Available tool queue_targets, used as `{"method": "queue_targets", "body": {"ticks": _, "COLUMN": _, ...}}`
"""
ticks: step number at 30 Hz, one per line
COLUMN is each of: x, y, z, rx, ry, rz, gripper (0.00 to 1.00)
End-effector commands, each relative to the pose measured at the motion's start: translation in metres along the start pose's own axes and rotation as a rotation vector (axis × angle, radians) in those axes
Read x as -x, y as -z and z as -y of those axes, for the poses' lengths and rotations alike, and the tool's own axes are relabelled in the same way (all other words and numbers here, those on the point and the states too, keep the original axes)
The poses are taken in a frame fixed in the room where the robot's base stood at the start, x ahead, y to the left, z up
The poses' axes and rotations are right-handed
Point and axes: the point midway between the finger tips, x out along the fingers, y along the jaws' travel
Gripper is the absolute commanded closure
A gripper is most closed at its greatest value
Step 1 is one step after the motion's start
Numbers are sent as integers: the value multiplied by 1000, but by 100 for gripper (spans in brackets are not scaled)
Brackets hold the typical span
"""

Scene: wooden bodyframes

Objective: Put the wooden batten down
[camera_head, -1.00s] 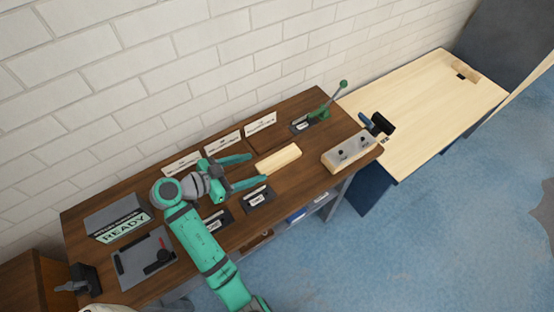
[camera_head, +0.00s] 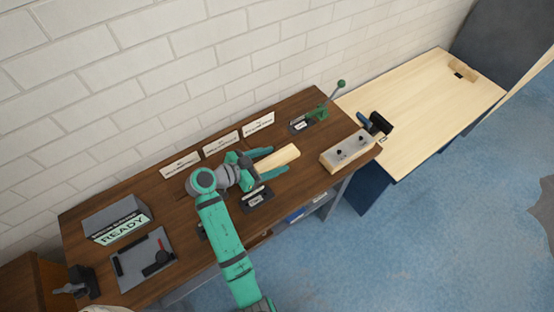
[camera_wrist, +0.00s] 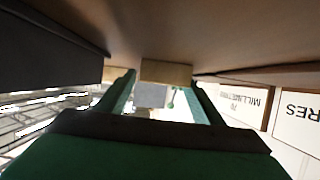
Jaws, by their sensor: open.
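The wooden batten (camera_head: 284,155) is a pale, short bar lying on the dark brown workbench (camera_head: 185,211). My gripper (camera_head: 279,160) is open, with one green finger on each long side of the batten. The near end of the batten lies between the fingers; its far end sticks out past them to the right. In the wrist view, the batten's end face (camera_wrist: 166,74) shows between the two open fingers (camera_wrist: 165,92), against the bench surface at the top of the picture. I cannot tell whether the fingers touch it.
A green lever tool (camera_head: 318,112) stands behind. White label cards (camera_head: 221,144) line the wall side. A small dark labelled holder (camera_head: 257,198) is close to the near finger. The READY box (camera_head: 117,220) stands left.

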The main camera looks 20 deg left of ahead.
Motion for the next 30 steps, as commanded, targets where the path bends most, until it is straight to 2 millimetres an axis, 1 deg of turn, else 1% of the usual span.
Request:
{"method": "queue_targets", "body": {"ticks": 6, "x": -1, "y": 0, "z": 0, "rx": 0, "ry": 1, "rz": 0, "gripper": 39}}
{"method": "queue_targets", "body": {"ticks": 7, "x": -1, "y": 0, "z": 0, "rx": 0, "ry": 1, "rz": 0, "gripper": 41}}
{"method": "queue_targets", "body": {"ticks": 8, "x": -1, "y": 0, "z": 0, "rx": 0, "ry": 1, "rz": 0, "gripper": 49}}
{"method": "queue_targets", "body": {"ticks": 9, "x": -1, "y": 0, "z": 0, "rx": 0, "ry": 1, "rz": 0, "gripper": 58}}
{"method": "queue_targets", "body": {"ticks": 11, "x": -1, "y": 0, "z": 0, "rx": 0, "ry": 1, "rz": 0, "gripper": 73}}
{"method": "queue_targets", "body": {"ticks": 12, "x": -1, "y": 0, "z": 0, "rx": 0, "ry": 1, "rz": 0, "gripper": 82}}
{"method": "queue_targets", "body": {"ticks": 13, "x": -1, "y": 0, "z": 0, "rx": 0, "ry": 1, "rz": 0, "gripper": 86}}
{"method": "queue_targets", "body": {"ticks": 14, "x": -1, "y": 0, "z": 0, "rx": 0, "ry": 1, "rz": 0, "gripper": 86}}
{"method": "queue_targets", "body": {"ticks": 15, "x": -1, "y": 0, "z": 0, "rx": 0, "ry": 1, "rz": 0, "gripper": 90}}
{"method": "queue_targets", "body": {"ticks": 23, "x": 0, "y": 2, "z": 0, "rx": -1, "ry": 1, "rz": 0, "gripper": 90}}
{"method": "queue_targets", "body": {"ticks": 26, "x": 2, "y": 7, "z": 0, "rx": -3, "ry": 1, "rz": 0, "gripper": 90}}
{"method": "queue_targets", "body": {"ticks": 30, "x": 8, "y": 21, "z": 1, "rx": -4, "ry": 2, "rz": -1, "gripper": 90}}
